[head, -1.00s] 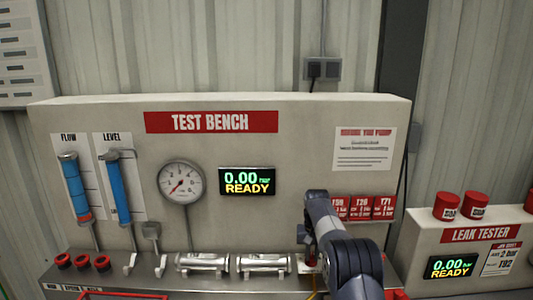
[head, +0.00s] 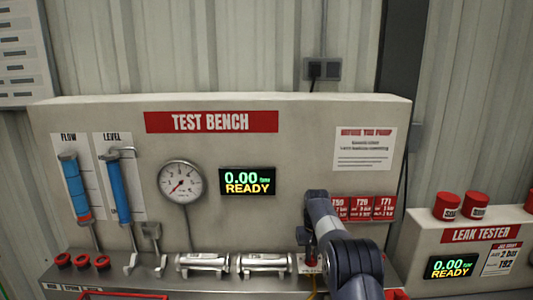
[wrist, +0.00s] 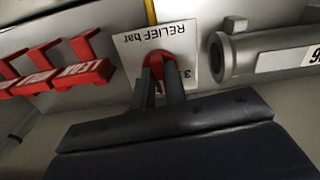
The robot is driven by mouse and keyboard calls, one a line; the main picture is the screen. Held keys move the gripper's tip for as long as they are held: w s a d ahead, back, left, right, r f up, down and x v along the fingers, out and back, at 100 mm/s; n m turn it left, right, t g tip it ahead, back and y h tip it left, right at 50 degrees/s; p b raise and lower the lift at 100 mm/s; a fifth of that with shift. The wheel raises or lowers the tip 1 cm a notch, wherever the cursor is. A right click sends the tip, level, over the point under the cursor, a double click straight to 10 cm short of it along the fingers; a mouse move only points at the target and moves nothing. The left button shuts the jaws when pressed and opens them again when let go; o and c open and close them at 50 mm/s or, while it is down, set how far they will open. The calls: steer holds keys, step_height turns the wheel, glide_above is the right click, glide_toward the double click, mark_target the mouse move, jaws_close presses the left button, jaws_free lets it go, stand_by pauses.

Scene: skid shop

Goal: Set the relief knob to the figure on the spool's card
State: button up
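The red relief knob (wrist: 154,64) sits on a white plate (wrist: 128,45) lettered "RELIEF bar", upside down in the wrist view. A figure 3 shows at the plate's edge; the fingers cover part of the scale, and I cannot read the knob's setting. My gripper (wrist: 160,80) has its dark fingers close together on both sides of the knob and appears shut on it. In the head view my arm hides most of the knob. Red cards (head: 361,208) marked with T numbers hang on the panel; their small figures are unclear. Two silver spools (head: 201,263) (head: 264,264) lie on the ledge.
The bench display (head: 247,181) reads 0.00, READY. A round gauge (head: 181,184) is left of it. Red hooked parts (wrist: 60,70) lie beside the plate in the wrist view. A leak tester (head: 480,237) with red caps stands at the right.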

mark_target(312, 255)
steer(key=shift+o, duration=1.4)
steer(key=shift+s+a+f, duration=0.1)
steer(key=shift+a+f, duration=0.05)
steer(key=shift+a, duration=0.1)
steer(key=r, duration=0.3)
steer(key=shift+d+r, duration=0.1)
steer(key=shift+d, duration=0.15)
steer(key=shift+r, duration=1.8)
